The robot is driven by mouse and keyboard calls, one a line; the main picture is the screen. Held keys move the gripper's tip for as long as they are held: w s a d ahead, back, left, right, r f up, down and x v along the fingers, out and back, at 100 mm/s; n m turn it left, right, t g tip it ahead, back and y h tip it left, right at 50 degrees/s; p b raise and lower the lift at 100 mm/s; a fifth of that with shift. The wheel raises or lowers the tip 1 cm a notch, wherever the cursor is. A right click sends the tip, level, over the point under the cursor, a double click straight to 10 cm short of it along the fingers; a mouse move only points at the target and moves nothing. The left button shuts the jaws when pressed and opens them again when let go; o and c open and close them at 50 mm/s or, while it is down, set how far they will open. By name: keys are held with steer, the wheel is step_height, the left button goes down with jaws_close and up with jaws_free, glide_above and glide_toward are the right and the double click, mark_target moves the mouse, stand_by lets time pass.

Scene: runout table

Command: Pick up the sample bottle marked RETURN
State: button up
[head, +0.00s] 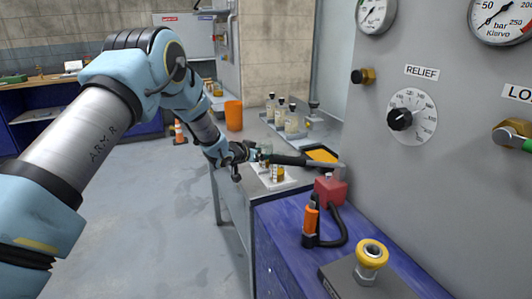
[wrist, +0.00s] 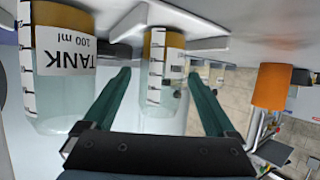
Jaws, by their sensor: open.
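In the wrist view a clear bottle (wrist: 154,98) with an amber upper band and a graduated scale stands between the two dark green fingers of my open gripper (wrist: 160,74). Its label is turned mostly away; only one letter, like an E, shows, so I cannot read the word. I cannot tell whether the fingers touch it. To its left is a larger-looking bottle (wrist: 62,100) labelled TANK 100 ml, outside the fingers. In the head view my gripper is over the near end of the grey bench, beside small bottles (head: 277,173) on a white holder, partly hidden by my wrist.
Several capped bottles (head: 291,122) stand farther back on the bench. An orange bin (head: 233,115) stands at its left side, also in the wrist view (wrist: 271,88). A yellow-bottomed black tray (head: 322,155), a red box (head: 330,189) and the gauge panel (head: 440,110) are to the right.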

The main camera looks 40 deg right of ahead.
steer(key=shift+x, duration=0.9)
steer(key=c, duration=1.4)
